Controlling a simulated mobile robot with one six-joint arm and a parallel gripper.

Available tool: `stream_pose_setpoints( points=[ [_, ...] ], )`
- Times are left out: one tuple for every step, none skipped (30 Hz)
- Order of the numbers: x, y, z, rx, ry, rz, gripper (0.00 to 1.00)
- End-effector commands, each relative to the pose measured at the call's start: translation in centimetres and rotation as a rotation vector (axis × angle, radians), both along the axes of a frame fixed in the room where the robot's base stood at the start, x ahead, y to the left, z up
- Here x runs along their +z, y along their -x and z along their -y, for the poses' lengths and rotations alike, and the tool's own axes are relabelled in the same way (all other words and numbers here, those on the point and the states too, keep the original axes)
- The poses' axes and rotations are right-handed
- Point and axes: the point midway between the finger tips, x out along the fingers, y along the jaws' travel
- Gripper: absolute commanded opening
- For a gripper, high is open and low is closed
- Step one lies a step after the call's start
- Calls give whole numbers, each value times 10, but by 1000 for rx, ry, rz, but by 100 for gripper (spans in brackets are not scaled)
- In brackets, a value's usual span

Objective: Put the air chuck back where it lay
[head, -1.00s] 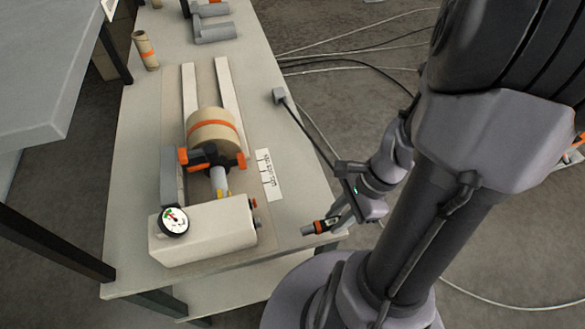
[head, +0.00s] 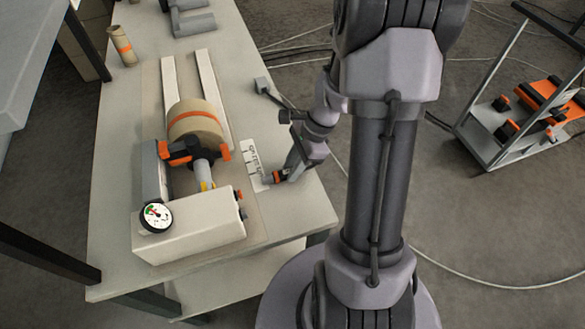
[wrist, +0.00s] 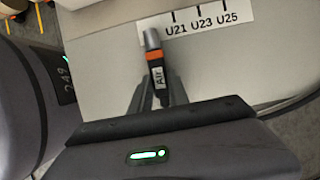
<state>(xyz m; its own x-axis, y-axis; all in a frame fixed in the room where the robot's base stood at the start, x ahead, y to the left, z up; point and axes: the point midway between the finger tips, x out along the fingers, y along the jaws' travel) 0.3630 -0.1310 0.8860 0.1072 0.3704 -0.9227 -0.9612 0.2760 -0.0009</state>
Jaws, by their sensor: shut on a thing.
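The air chuck (head: 279,176) is a small grey and orange tool with a white "Air" tag. My gripper (head: 290,170) is shut on it near the table's right edge, by the white label strip (head: 252,165). In the wrist view the air chuck (wrist: 154,55) sits between the fingers of my gripper (wrist: 158,90). Its grey tip points at the label strip (wrist: 205,20) and overlaps its edge in that view, by the U21 mark. I cannot tell whether the chuck touches the table.
A white machine with a dial gauge (head: 156,216) and a kraft roll (head: 195,122) with an orange band stand left of my gripper on the table (head: 115,190). A small grey block (head: 261,85) with a cable is behind. A cart (head: 520,125) stands right.

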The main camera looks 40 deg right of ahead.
Motion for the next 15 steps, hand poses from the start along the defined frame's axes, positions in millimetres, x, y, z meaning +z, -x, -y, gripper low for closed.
stream_pose_setpoints(
  points=[
    [0,0,0,0,0,0,0],
    [-2,0,0,0,0,0,0],
    [-3,0,0,0,0,0,0],
    [-4,0,0,0,0,0,0],
    [-3,0,0,0,0,0,27],
    [-3,0,0,0,0,0,35],
    [-3,0,0,0,0,0,41],
    [-3,0,0,0,0,0,43],
    [-3,0,0,0,0,0,43],
    [-3,0,0,0,0,0,43],
    [-3,0,0,0,0,0,43],
    [-3,0,0,0,0,0,43],
    [-3,0,0,0,0,0,43],
    [-3,0,0,0,0,0,43],
    [-3,0,0,0,0,0,43]
  ],
)
